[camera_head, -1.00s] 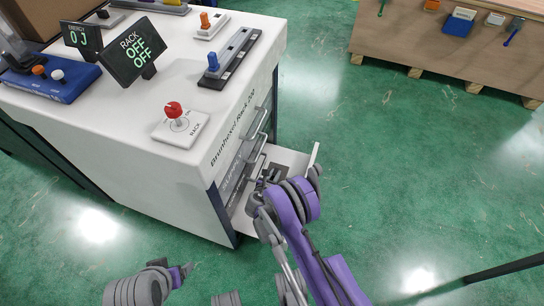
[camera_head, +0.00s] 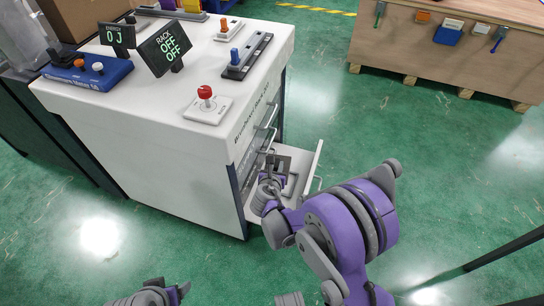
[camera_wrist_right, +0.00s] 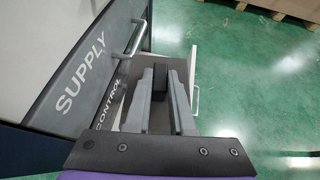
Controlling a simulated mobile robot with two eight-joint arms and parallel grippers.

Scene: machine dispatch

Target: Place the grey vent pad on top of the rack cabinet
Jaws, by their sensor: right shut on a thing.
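The rack cabinet (camera_head: 150,165) is the white unit at left. Its flat white top (camera_head: 135,105) carries displays and switches. A drawer (camera_head: 313,165) stands open on its right side. My right gripper (camera_head: 270,183) reaches into the drawer. In the right wrist view, the gripper's grey fingers (camera_wrist_right: 162,88) are shut on a small dark block (camera_wrist_right: 159,77). A flat grey-brown plate (camera_wrist_right: 150,118) shows between and behind the fingers. It looks like the grey vent pad, with the block as its grip, but I cannot be sure. My left gripper (camera_head: 165,292) is low at the bottom edge, apart from the cabinet.
On the cabinet top are a red-knobbed switch (camera_head: 207,105), a black rack display (camera_head: 165,48), a slider with a blue knob (camera_head: 247,55) and a blue meter (camera_head: 88,72). Bare white top lies between them. A wooden bench (camera_head: 450,60) stands at back right.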

